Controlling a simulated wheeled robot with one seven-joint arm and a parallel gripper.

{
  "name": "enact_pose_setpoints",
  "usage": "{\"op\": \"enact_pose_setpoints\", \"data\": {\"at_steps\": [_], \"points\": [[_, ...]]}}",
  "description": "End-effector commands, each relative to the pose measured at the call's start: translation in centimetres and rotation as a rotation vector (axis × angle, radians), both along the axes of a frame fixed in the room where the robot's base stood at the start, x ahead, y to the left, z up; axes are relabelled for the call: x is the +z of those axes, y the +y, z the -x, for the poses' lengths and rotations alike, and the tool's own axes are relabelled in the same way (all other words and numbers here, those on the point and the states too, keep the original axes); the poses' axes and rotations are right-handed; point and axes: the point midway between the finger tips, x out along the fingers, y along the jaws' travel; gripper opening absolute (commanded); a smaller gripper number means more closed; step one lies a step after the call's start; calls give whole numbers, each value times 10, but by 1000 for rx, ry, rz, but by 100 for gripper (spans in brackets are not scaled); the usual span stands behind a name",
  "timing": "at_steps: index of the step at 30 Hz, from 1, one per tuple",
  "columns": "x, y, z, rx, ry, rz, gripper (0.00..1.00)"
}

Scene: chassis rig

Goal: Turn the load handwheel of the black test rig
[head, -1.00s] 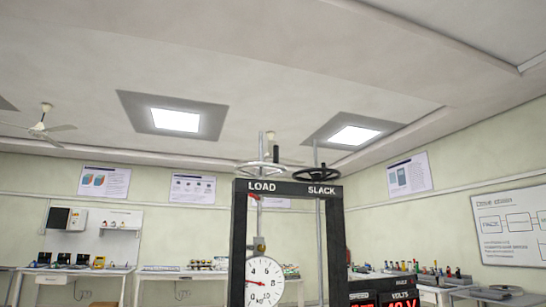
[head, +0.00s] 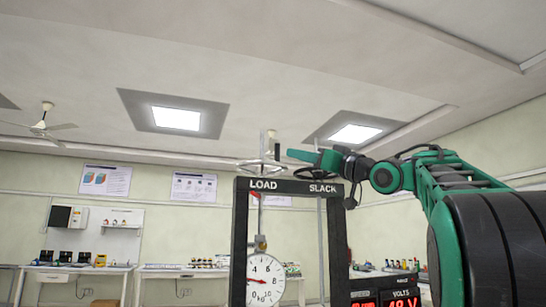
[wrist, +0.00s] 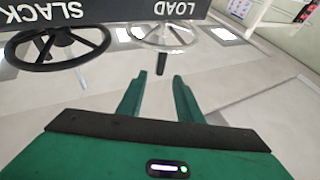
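The black test rig (head: 240,225) is a frame with LOAD and SLACK on its top beam. The load handwheel (head: 262,167) is pale, with a dark upright handle (head: 277,154), above the beam on the left. It also shows upside down in the wrist view (wrist: 143,41), its handle (wrist: 162,62) beyond and roughly between my fingertips. My gripper (wrist: 158,78) is open and empty, fingers apart and not around the handle. In the head view my gripper (head: 300,155) reaches in from the right, just right of the handle. The black slack handwheel (wrist: 58,45) is partly hidden by it there.
A round dial (head: 265,280) hangs inside the rig. A black box with red digits (head: 400,302) stands at its right. Benches with instruments (head: 75,268) line the far walls. The space above the rig's beam holds only the wheels, rods and my arm.

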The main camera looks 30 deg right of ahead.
Motion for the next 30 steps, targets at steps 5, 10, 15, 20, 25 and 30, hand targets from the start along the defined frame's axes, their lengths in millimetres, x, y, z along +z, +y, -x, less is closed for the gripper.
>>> {"op": "enact_pose_setpoints", "data": {"at_steps": [5, 10, 15, 20, 25, 30], "points": [[9, 6, -15, 8, -5, 5, 33], [20, 11, -42, 8, -5, 5, 33], [31, 16, -69, 7, -5, 4, 33], [38, 19, -86, 7, -4, 4, 33], [42, 21, -94, 5, -5, 2, 33], [43, 21, -95, 5, -5, 2, 33]]}}
